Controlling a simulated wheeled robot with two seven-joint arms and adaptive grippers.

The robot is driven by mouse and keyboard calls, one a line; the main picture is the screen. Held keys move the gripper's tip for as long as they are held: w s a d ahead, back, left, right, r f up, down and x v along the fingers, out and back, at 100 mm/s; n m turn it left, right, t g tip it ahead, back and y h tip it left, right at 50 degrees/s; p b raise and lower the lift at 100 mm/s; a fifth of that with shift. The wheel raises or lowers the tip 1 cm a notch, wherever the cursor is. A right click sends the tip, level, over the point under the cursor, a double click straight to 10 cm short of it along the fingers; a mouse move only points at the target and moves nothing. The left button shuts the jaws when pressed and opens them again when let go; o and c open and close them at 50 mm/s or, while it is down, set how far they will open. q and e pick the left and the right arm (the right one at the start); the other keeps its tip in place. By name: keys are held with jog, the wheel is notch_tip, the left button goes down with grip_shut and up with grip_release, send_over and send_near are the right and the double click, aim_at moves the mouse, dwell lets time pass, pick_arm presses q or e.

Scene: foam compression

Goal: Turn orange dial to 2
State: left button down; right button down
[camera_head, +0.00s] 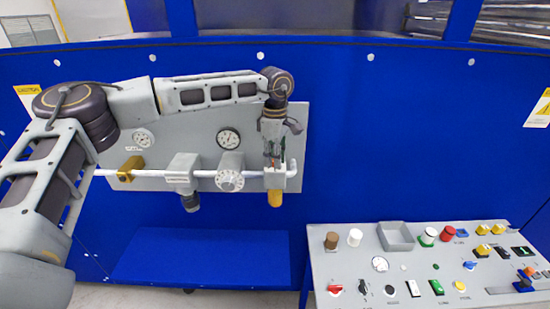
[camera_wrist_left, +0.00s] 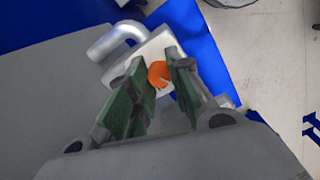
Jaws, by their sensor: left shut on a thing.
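The orange dial (camera_wrist_left: 158,74) sits on a white valve block at the end of the pipe. In the left wrist view it lies between the green-padded fingers of my left gripper (camera_wrist_left: 163,88). In the head view my left gripper (camera_head: 273,152) points down onto the valve block (camera_head: 275,180) from above and covers most of the dial. The left gripper is shut on the orange dial. The number the dial points at cannot be read. My right gripper is in neither view.
A white pipe (camera_head: 150,173) runs along the grey panel (camera_head: 190,125), with a round numbered dial (camera_head: 229,180) and a gauge (camera_head: 228,138). A yellow cylinder (camera_head: 275,199) hangs under the valve block. A control desk (camera_head: 340,270) with several buttons stands at lower right. A blue shelf (camera_head: 200,260) is bare.

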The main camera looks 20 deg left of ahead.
pick_arm(q)
jog(key=m+b, duration=0.1)
jog(key=m, duration=0.9)
jog(key=shift+m+b, duration=0.4)
dwell(0.4)
jog(key=c, duration=1.3)
grip_release()
jog(key=shift+o, duration=0.2)
jog(key=shift+r, duration=0.1)
notch_tip(320, 180, up, 12)
